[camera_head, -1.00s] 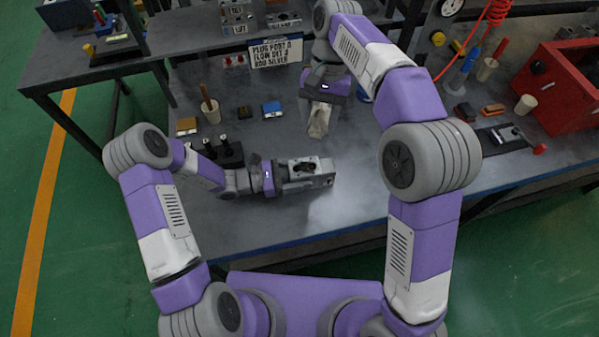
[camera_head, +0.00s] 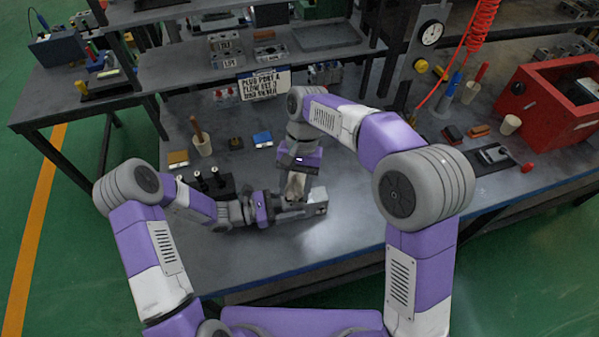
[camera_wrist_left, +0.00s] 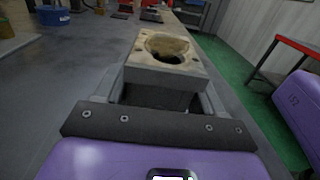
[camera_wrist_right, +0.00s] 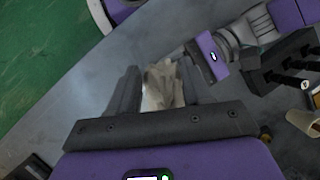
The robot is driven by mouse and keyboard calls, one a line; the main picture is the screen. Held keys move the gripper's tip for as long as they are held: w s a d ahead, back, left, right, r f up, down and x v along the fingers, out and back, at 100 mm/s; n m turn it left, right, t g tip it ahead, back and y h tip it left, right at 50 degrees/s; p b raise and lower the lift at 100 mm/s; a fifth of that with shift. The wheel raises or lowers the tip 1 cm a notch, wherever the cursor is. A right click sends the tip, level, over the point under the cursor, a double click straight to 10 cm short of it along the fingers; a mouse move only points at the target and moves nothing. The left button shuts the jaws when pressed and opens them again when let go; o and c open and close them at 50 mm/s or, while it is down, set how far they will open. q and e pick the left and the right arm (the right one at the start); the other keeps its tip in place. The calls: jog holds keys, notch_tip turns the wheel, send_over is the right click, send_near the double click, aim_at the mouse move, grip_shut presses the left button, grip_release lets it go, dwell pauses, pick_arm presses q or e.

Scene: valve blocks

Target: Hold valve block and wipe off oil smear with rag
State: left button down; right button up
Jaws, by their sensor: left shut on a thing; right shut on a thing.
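The grey metal valve block (camera_head: 317,207) is held level above the bench by my left gripper (camera_head: 274,208). In the left wrist view the block (camera_wrist_left: 168,78) sits between the fingers, with a brownish stain (camera_wrist_left: 150,44) around the round opening in its top. My right gripper (camera_head: 297,174) is shut on a beige, crumpled rag (camera_head: 294,188). In the head view the rag overlaps the block; the left wrist view does not show it, so contact cannot be told. In the right wrist view the rag (camera_wrist_right: 162,88) hangs between the fingers and hides the block.
A black rack with dark pegs (camera_head: 212,185) stands close to my left wrist. Behind it are a cup with a brush (camera_head: 202,144), a blue block (camera_head: 262,139) and a sign (camera_head: 263,84). A red bin (camera_head: 550,100) stands at the right. The front bench is clear.

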jog(key=shift+f, duration=3)
jog(key=shift+f, duration=0.4)
jog(key=shift+d, duration=0.1)
jog(key=shift+s+a, duration=0.15)
jog(key=shift+a, duration=0.5)
jog(key=shift+d, duration=0.1)
